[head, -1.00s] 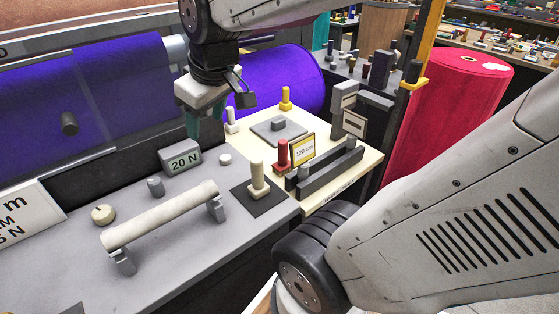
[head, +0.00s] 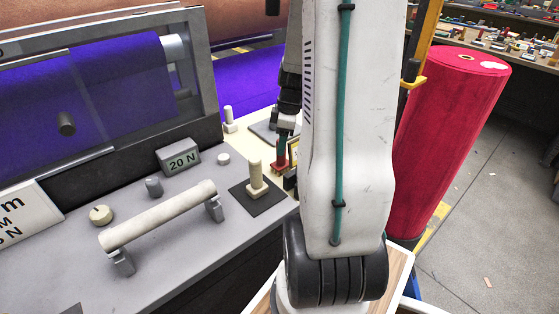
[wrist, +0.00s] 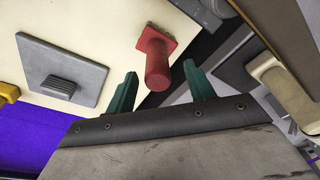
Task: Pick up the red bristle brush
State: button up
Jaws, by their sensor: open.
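The red bristle brush (head: 280,154) stands on the cream board, partly hidden behind my arm in the head view. In the wrist view the brush (wrist: 157,62) shows as a square red base with a round handle pointing toward the camera. My gripper (wrist: 161,71) has its two green fingers apart, one on each side of the handle's line. The handle end appears between the fingertips, and I cannot tell how deep it sits there. Nothing is gripped. In the head view the fingers are mostly hidden by my arm.
A cream brush (head: 257,180) stands on a dark pad at left. A white brush (head: 229,117) stands farther back. The wrist view shows a grey plate (wrist: 62,70) and a yellow piece (wrist: 8,93) left of the red brush, and dark rails close by on its right.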

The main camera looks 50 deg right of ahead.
jog(key=f, duration=0.5)
jog(key=shift+w+f, duration=0.15)
jog(key=shift+w, duration=0.25)
jog(key=shift+c, duration=0.3)
jog(key=c, duration=1)
notch_tip(320, 180, up, 10)
jog(key=shift+r, duration=0.1)
